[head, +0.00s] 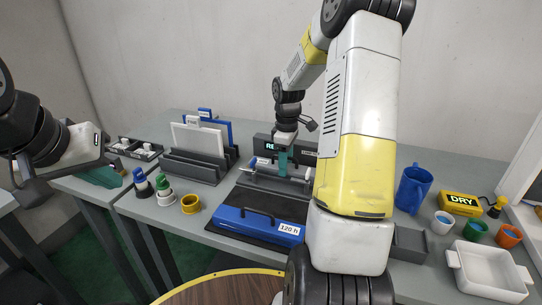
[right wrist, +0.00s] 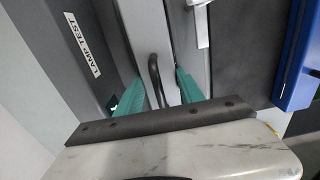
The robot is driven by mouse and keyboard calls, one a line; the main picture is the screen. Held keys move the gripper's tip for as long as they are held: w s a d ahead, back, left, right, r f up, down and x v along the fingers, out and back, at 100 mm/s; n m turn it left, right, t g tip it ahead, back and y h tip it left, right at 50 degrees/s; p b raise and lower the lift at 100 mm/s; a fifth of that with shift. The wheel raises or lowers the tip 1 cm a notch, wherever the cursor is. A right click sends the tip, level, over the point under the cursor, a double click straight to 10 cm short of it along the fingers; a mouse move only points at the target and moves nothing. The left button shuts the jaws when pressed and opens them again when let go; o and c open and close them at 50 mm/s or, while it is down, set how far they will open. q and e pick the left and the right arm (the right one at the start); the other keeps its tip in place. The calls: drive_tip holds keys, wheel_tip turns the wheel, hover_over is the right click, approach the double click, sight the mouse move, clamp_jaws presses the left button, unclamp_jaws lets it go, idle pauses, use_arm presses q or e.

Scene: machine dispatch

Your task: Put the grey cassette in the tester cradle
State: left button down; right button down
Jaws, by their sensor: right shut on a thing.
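The tester (head: 262,141) stands against the back of the bench, its display partly hidden by my right arm. Its LAMP TEST label (right wrist: 82,45) shows in the right wrist view. My right gripper (head: 283,170) points down in front of it. In the right wrist view the teal fingers (right wrist: 155,92) are on either side of the black handle of the grey cassette (right wrist: 150,30). The cassette lies alongside the tester's dark panel; I cannot tell whether it is fully seated in the cradle. My left gripper (head: 104,177) is at the far left, away from the cassette; its jaw gap is unclear.
A blue cassette (head: 245,224) marked 120 h lies on a dark mat in front. A rack (head: 190,166) with upright panels stands left. A blue mug (head: 412,189) and white dish (head: 487,272) are right.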

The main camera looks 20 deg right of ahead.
drive_tip(key=shift+f, duration=0.15)
drive_tip(key=c, duration=0.7)
unclamp_jaws()
wheel_tip(320, 180, up, 12)
drive_tip(key=shift+f, duration=0.1)
drive_tip(key=s+a+r+m+t, duration=0.3)
drive_tip(key=s+a+r+m, duration=0.2)
drive_tip(key=s+a+r, duration=0.55)
drive_tip(key=s+m+t, duration=0.1)
drive_tip(key=s, duration=0.3)
drive_tip(key=s+a+f+m+t+y, duration=0.1)
drive_tip(key=s+m, duration=0.1)
drive_tip(key=s, duration=0.2)
drive_tip(key=s+a+m+t+y, duration=0.1)
drive_tip(key=s+m, duration=0.1)
drive_tip(key=s, duration=0.2)
drive_tip(key=shift+s+a+f, duration=0.15)
drive_tip(key=shift+s+f, duration=0.05)
drive_tip(key=shift+s, duration=0.1)
